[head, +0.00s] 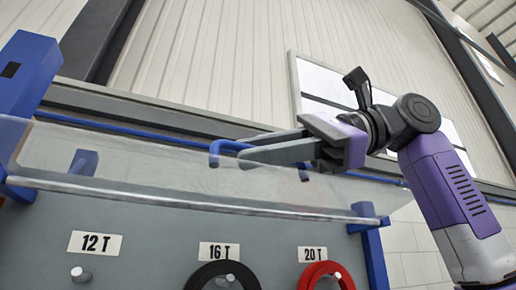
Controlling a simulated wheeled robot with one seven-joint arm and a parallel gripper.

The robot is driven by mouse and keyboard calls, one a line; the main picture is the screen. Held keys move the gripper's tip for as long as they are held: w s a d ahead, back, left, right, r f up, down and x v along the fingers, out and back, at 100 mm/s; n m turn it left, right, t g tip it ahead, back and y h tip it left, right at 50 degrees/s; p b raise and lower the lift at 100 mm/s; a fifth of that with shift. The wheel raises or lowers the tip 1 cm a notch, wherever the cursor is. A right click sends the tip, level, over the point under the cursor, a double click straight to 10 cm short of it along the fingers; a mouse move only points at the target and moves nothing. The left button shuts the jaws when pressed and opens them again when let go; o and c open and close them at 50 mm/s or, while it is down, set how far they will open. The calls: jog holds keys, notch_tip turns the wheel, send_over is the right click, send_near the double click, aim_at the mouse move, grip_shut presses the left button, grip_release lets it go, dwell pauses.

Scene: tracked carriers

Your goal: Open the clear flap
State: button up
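The clear flap (150,172) is a long see-through panel across the upper part of a grey board, seen from below. It slopes down slightly to the right, with a pale thick edge (200,198) along its lower side. A blue bar handle (222,147) shows at the flap's middle. My gripper (243,152) reaches in from the right, its two grey fingers at the handle, with part of the blue bar between or behind them. I cannot tell whether the fingers touch or grip the bar.
The grey board (140,215) carries labels 12 T (95,243), 16 T (219,252) and 20 T (312,254). A black ring (197,282) and a red ring (310,277) hang below. Blue posts stand at left (28,75) and right (375,258).

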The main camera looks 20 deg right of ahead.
aim_at(317, 175)
jog(key=shift+d, duration=0.1)
jog(key=b+v, duration=0.1)
jog(key=v, duration=0.6)
jog(key=shift+s+d+r+b, duration=0.15)
jog(key=shift+d+b, duration=0.1)
jog(key=shift+b, duration=0.05)
dwell(0.3)
